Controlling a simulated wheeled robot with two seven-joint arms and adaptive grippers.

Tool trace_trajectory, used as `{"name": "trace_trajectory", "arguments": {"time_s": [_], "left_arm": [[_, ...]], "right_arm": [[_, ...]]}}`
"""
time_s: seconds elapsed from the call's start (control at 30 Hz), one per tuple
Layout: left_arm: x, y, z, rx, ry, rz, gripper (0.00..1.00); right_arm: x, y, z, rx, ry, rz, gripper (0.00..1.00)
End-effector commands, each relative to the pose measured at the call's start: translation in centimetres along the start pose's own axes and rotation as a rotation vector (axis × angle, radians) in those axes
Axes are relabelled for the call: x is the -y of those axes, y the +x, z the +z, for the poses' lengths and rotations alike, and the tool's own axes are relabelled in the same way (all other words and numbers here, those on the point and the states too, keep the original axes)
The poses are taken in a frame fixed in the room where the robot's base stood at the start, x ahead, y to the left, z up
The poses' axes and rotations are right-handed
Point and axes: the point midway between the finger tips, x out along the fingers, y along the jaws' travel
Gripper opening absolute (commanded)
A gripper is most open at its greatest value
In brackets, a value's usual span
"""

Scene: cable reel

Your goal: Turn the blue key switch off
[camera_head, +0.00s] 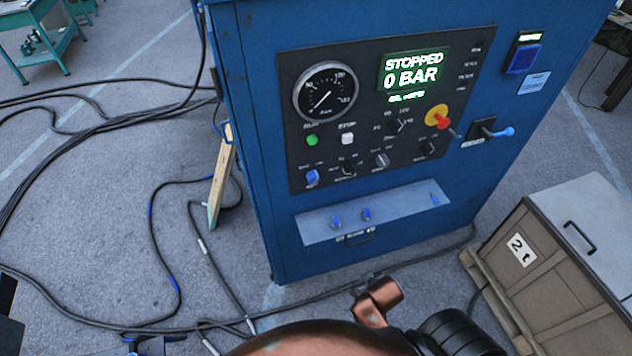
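A small blue switch knob (312,177) sits at the lower left of the black control panel (290,95), below the green button. It looks like the blue key switch, but its label and exact position are too small to read. The panel is on the front of a blue cabinet (250,200). The panel's display (413,72) reads STOPPED and 0 BAR. I cannot make out either gripper, and nothing touches the knob.
A red and yellow knob (437,117) and a blue-tipped lever (497,132) are on the cabinet's right side. Smaller blue fittings sit on a silver strip (400,226) below. Cables cross the floor at left. A crate (540,270) marked 2 t stands at right.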

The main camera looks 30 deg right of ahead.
Motion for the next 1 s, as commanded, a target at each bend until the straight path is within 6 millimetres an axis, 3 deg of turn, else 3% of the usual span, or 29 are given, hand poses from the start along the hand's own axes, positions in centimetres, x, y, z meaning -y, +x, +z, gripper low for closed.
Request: {"name": "trace_trajectory", "arguments": {"time_s": [0.2, 0.5, 0.67, 0.8, 1.0], "left_arm": [[0.0, 0.1, 0.1, 0.001, 0.000, 0.000, 0.00], [-0.1, 0.1, 0.2, 0.003, 0.000, 0.001, 0.00], [-0.1, 0.1, 0.2, 0.003, 0.000, 0.001, 0.00], [-0.1, 0.1, 0.2, 0.003, -0.001, 0.001, 0.00], [-0.2, 0.1, 0.2, 0.003, 0.000, 0.002, 0.00]], "right_arm": [[-3.4, -2.0, -7.9, -0.247, 0.111, 0.125, 0.47], [-5.5, -4.5, -18.3, -0.611, 0.179, 0.226, 0.47], [-4.1, -6.8, -24.7, -0.853, 0.161, 0.222, 0.47], [-1.5, -8.7, -28.9, -1.021, 0.110, 0.177, 0.47], [0.6, -9.6, -31.3, -1.106, 0.070, 0.133, 0.47]]}}
